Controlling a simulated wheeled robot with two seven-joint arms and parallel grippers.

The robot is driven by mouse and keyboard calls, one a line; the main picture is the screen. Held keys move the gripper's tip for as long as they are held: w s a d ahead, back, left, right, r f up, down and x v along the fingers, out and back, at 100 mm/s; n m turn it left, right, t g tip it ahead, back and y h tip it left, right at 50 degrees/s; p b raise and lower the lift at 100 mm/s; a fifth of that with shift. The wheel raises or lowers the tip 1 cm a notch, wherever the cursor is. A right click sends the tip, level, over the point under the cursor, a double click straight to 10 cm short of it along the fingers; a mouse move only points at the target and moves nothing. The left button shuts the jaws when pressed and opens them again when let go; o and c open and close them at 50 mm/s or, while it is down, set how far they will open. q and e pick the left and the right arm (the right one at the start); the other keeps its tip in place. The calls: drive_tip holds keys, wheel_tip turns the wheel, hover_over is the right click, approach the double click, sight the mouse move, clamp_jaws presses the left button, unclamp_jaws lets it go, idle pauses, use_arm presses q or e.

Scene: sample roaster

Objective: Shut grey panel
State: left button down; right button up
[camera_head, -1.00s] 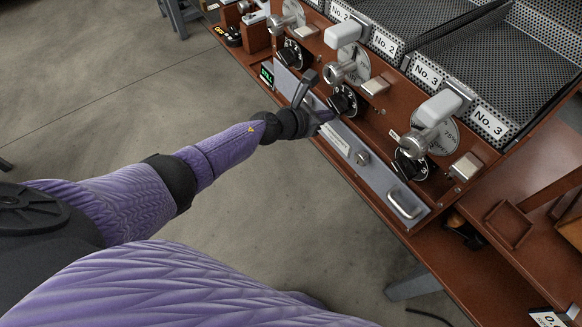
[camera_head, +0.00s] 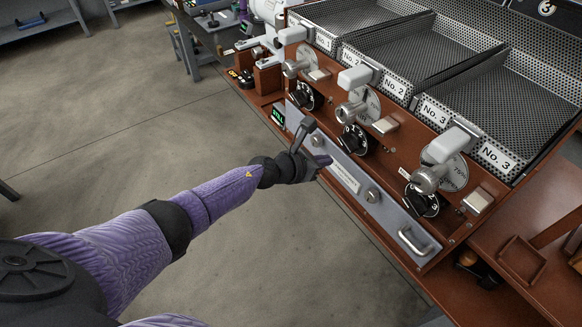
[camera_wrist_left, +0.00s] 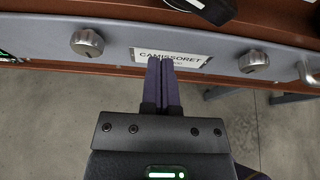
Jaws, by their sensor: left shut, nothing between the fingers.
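The grey panel (camera_head: 390,213) is a long strip along the lower front of the brown roaster. It carries a white label, two round knobs (camera_head: 372,196) and a bar handle (camera_head: 413,241) at its right end. It looks about flush with the front; I cannot tell whether a small gap is left. My left gripper (camera_head: 324,162) is shut and empty, in front of the panel left of the label. In the left wrist view its fingertips (camera_wrist_left: 161,62) overlap the lower edge of the panel's label (camera_wrist_left: 170,57); contact is unclear. My right gripper is out of view.
Black dials (camera_head: 355,139) and silver levers with white grips (camera_head: 355,78) stick out above the panel. Mesh trays (camera_head: 440,62) lie on top. A brown side shelf (camera_head: 530,225) is at the right. The floor in front is clear.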

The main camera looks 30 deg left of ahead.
use_arm(q)
drive_tip(key=s+a+r+p, duration=0.4)
drive_tip(key=s+r+p, duration=0.2)
drive_tip(key=r+p, duration=0.1)
drive_tip(key=s+a+f+n+g+y, duration=0.1)
drive_tip(key=s+a+f+n+y, duration=0.15)
drive_tip(key=s+f+n, duration=0.5)
drive_tip(key=s+a+f+n+g+y, duration=0.1)
drive_tip(key=s+f+n+y, duration=0.3)
drive_tip(key=f+n, duration=0.7)
drive_tip(key=s+d+f+n+g, duration=0.1)
drive_tip(key=s+f+n+g, duration=0.2)
drive_tip(key=s+n, duration=0.4)
drive_tip(key=s+d+f+n+g, duration=0.1)
drive_tip(key=s+f+n+g, duration=0.2)
drive_tip(key=s+n, duration=0.4)
drive_tip(key=s+d+f+n+g, duration=0.2)
drive_tip(key=s+n, duration=0.5)
drive_tip(key=s, duration=1)
drive_tip(key=shift+f+g, duration=0.5)
drive_tip(key=shift+f, duration=0.35)
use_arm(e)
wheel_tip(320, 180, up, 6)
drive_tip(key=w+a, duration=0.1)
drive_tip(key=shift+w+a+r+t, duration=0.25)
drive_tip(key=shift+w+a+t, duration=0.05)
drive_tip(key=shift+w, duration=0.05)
